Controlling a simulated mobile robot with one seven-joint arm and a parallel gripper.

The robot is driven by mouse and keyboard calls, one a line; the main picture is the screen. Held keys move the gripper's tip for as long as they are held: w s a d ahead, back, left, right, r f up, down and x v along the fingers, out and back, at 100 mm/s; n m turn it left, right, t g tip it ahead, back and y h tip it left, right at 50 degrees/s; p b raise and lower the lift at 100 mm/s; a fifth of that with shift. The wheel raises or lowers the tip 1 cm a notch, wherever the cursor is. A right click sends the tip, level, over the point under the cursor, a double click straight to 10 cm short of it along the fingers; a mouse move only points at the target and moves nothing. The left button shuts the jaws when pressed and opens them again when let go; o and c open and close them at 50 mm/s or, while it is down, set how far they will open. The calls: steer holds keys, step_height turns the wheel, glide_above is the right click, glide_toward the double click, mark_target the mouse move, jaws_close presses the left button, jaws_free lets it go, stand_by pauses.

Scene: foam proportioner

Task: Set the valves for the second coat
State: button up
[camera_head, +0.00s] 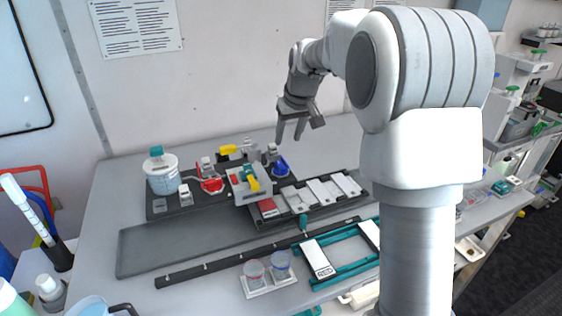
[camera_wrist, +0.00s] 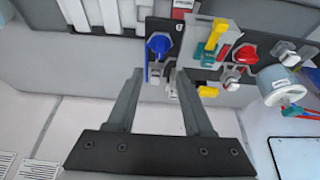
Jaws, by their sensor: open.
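The proportioner stands on a dark base plate (camera_head: 160,208). A white tank (camera_head: 162,178) with a teal cap is at its left; it also shows in the wrist view (camera_wrist: 280,86). A red valve handle (camera_head: 211,185) sits right of the tank, also in the wrist view (camera_wrist: 246,54). A blue valve handle (camera_head: 281,168) is at the right, also in the wrist view (camera_wrist: 158,45). A yellow lever (camera_head: 252,182) is on the grey block between them; another yellow handle (camera_head: 228,149) is behind. My gripper (camera_head: 291,132) is open and empty above the back right. Exact valve settings are unclear.
White tiles and a red tile (camera_head: 267,208) lie in a dark rack. A teal frame (camera_head: 345,268) holds a white plate marked RED (camera_head: 319,258). A grey mat (camera_head: 180,244) is bare. The wall is close behind my gripper.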

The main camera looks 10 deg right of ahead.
mark_target(281, 165)
steer(key=p+x, duration=0.1)
steer(key=x, duration=1.1)
steer(key=shift+a+f, duration=0.1)
steer(key=shift+f, duration=0.3)
jaws_close()
